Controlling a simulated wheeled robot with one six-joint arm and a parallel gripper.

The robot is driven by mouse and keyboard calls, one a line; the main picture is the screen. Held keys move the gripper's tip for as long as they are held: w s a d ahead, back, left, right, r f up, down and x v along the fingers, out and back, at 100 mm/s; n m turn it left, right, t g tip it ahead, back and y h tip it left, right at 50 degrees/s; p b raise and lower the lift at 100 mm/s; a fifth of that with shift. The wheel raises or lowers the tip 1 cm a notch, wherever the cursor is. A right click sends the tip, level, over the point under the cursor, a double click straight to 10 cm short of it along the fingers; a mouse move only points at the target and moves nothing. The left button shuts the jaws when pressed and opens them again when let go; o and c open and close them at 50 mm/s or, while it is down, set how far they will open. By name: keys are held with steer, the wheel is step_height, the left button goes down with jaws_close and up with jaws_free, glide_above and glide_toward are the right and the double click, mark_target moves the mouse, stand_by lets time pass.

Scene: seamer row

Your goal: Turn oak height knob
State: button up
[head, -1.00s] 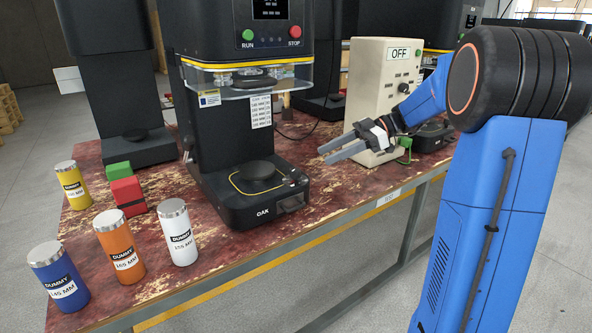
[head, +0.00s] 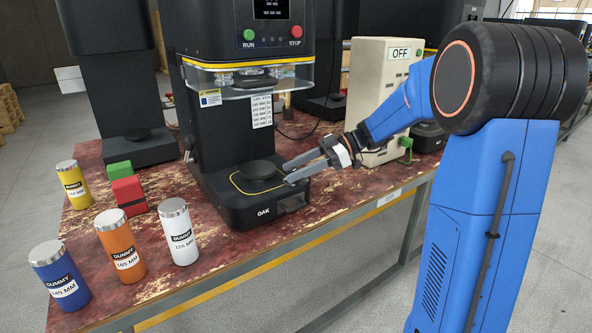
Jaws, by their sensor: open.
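The oak machine (head: 222,130) is a black seamer with a yellow stripe, RUN and STOP buttons and a clear guard. Its base (head: 240,214) carries the OAK label and a round dark plate (head: 259,171). A dark block-like part (head: 292,203) sits at the base's front right corner; I cannot tell whether it is the height knob. My gripper (head: 286,174) is open and empty, its two grey fingers pointing left. In the picture the fingertips overlap the base's right edge, just above that part and right of the plate. I cannot tell whether they touch anything.
Dummy cylinders in blue (head: 60,276), orange (head: 120,247), white (head: 180,232) and yellow (head: 74,184) stand at the left, near green (head: 118,170) and red (head: 128,194) blocks. A cream OFF box (head: 376,75) stands behind my arm. The table front right of the base is clear.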

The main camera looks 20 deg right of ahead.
steer(key=c, duration=1.1)
steer(key=shift+o, duration=0.2)
steer(key=shift+m, duration=0.3)
steer(key=m+t, duration=0.2)
steer(key=t, duration=0.1)
steer(key=shift+m+t+h, duration=0.3)
steer(key=shift+h, duration=0.1)
steer(key=m+t+h, duration=0.2)
steer(key=m+t, duration=0.2)
steer(key=shift+s+a+h, duration=0.1)
steer(key=shift+h, duration=0.3)
steer(key=m+t+h, duration=0.3)
steer(key=m+h, duration=0.1)
steer(key=m, duration=0.1)
steer(key=shift+t, duration=0.4)
steer(key=shift+m+h, duration=0.7)
steer(key=shift+h, duration=0.2)
